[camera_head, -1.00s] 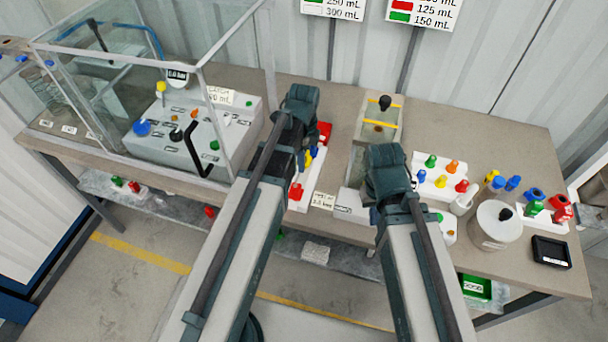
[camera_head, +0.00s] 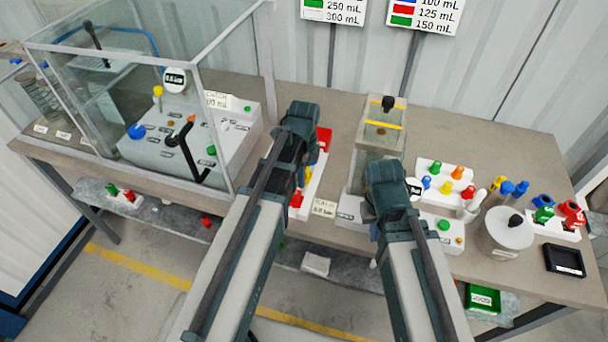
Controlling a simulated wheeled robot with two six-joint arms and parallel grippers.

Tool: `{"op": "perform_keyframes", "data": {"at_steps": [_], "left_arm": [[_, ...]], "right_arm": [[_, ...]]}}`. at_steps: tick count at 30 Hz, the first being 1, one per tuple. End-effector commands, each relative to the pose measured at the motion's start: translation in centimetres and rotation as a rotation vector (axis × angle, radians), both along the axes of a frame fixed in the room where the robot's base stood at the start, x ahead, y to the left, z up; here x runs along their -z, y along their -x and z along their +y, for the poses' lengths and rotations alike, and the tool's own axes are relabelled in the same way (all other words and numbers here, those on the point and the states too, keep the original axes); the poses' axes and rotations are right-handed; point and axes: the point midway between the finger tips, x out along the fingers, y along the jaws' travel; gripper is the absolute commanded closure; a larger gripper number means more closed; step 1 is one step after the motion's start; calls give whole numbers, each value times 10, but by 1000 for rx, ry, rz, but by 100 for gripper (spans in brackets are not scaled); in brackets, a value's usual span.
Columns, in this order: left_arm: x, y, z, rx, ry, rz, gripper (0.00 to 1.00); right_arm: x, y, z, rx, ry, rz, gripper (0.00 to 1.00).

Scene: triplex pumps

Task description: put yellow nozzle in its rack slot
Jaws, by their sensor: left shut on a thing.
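My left gripper (camera_head: 303,150) is over the white rack (camera_head: 314,186) left of the middle of the bench, and the arm hides much of that rack. It is shut; a small yellow piece (camera_head: 308,173), likely the yellow nozzle, shows at its right edge, mostly hidden. A blue piece (camera_head: 313,157) shows just above it. A red nozzle (camera_head: 296,200) is at the rack's near end. My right gripper (camera_head: 386,190) is beside the clear tank; its fingers are hidden by its own body. Whether the yellow piece touches a slot cannot be told.
A clear tank (camera_head: 379,142) with a yellow band stands between the grippers. On the right are a white rack (camera_head: 428,167) with coloured nozzles, a white round pot (camera_head: 506,230) and a black display (camera_head: 564,260). A glass-walled pump case (camera_head: 228,150) stands left.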

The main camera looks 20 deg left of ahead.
Motion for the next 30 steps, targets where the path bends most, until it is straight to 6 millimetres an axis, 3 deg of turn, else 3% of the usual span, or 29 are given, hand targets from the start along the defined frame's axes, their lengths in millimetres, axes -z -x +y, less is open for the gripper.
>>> {"op": "perform_keyframes", "data": {"at_steps": [5,6,11,23,30], "left_arm": [[7,0,0,0,0,0,100],[6,0,0,0,0,0,45],[6,0,0,0,0,0,19],[2,0,0,0,0,0,19],[-17,0,0,0,0,0,19]], "right_arm": [[7,0,0,0,0,0,100],[6,0,0,0,0,0,100],[6,0,0,0,0,0,100],[2,0,0,0,0,0,100],[-17,0,0,0,0,0,100]]}}
